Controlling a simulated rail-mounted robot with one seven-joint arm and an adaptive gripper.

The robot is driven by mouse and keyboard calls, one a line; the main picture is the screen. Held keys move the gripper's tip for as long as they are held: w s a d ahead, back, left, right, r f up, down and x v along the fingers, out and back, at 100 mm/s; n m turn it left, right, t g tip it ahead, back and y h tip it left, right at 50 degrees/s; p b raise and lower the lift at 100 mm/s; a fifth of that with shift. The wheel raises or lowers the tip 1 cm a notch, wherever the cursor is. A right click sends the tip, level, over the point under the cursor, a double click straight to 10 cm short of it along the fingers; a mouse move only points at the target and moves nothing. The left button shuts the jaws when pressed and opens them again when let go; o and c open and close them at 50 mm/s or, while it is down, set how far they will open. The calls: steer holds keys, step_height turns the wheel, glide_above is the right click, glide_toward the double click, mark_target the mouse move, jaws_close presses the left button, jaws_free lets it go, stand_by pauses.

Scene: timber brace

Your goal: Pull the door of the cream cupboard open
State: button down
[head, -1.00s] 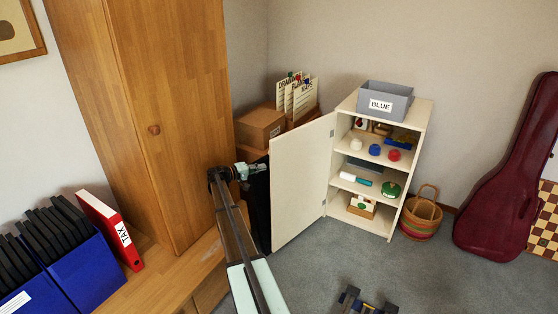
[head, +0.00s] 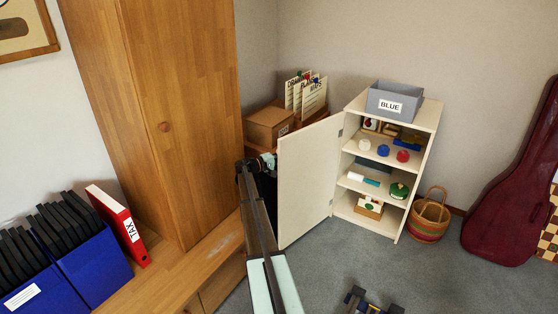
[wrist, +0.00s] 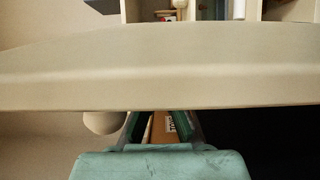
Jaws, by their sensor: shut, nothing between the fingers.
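The cream cupboard (head: 418,160) stands open against the back wall, its shelves in plain view. Its door (head: 305,180) is swung far out to the left, hinged at the cupboard's left side. My gripper (head: 268,162) is shut and empty at the door's free left edge, partly hidden by my arm; I cannot tell whether it touches the door. In the wrist view a cream panel edge (wrist: 160,85), which looks like the door, crosses the picture just beyond my gripper (wrist: 163,120). A round cream knob (wrist: 103,123) shows left of the fingers.
A grey box labelled BLUE (head: 389,99) sits on the cupboard. The shelves hold several small items. A tall wooden wardrobe (head: 185,110) and cardboard box (head: 270,126) are near my arm. A basket (head: 430,218) and red instrument case (head: 505,195) stand right.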

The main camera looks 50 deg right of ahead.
steer(key=shift+s+d, duration=0.15)
steer(key=shift+d, duration=0.15)
